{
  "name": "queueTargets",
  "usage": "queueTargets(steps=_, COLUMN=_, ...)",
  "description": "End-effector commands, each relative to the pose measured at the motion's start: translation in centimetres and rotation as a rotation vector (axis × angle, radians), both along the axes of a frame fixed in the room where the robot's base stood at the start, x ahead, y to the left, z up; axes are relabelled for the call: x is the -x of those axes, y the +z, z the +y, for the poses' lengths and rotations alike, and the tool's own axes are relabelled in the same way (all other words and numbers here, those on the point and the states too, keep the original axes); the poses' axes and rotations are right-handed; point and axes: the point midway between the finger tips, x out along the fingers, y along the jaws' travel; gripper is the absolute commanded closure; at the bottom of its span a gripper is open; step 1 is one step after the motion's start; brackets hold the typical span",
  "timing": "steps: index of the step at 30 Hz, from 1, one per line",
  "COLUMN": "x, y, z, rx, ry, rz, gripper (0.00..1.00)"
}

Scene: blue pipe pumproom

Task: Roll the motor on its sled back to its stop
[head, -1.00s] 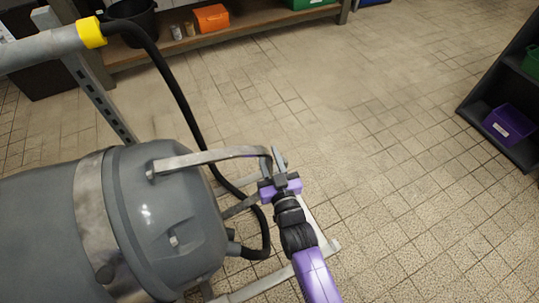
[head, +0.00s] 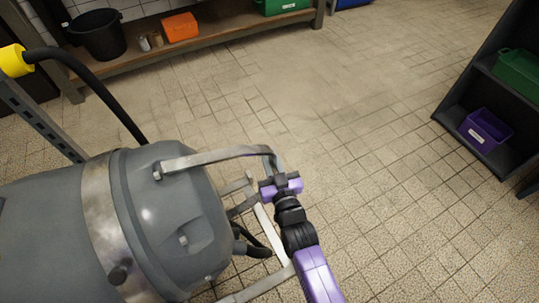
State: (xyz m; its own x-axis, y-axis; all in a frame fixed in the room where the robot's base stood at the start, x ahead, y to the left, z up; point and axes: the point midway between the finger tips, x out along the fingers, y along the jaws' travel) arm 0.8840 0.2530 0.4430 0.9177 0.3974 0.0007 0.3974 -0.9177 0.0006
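The grey motor (head: 178,215) lies on its side at the left, with a metal band around its body. A flat metal handle bar (head: 215,156) runs from its top to the right and bends down at its end. My gripper (head: 277,172) is at that bent end and appears closed around it; the fingertips are partly hidden. Pale metal sled rails (head: 268,228) show below and behind my gripper. The rest of the sled is hidden under the motor, and no stop can be made out.
A black hose (head: 105,95) runs from a yellow-collared pipe (head: 14,61) down behind the motor. A wooden bench (head: 135,63) with a black bucket (head: 97,35) and an orange bin (head: 180,26) stands at the back. A dark shelf (head: 458,110) with a purple bin (head: 485,130) stands right. The tiled floor between is clear.

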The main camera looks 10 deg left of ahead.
Motion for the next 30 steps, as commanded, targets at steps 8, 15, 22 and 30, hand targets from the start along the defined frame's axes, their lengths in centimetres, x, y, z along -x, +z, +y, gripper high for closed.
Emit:
queueTargets(steps=8, x=-0.5, y=0.1, z=-1.3, rx=-0.003, ry=-0.022, rz=-0.002, gripper=0.68)
queueTargets(steps=15, x=-0.3, y=0.0, z=-0.9, rx=-0.001, ry=-0.016, rz=-0.001, gripper=0.64)
queueTargets(steps=22, x=1.8, y=0.1, z=-1.8, rx=0.0, ry=-0.016, rz=0.003, gripper=0.64)
queueTargets(steps=30, x=5.6, y=0.2, z=-3.6, rx=-0.001, ry=-0.019, rz=0.0, gripper=0.64)
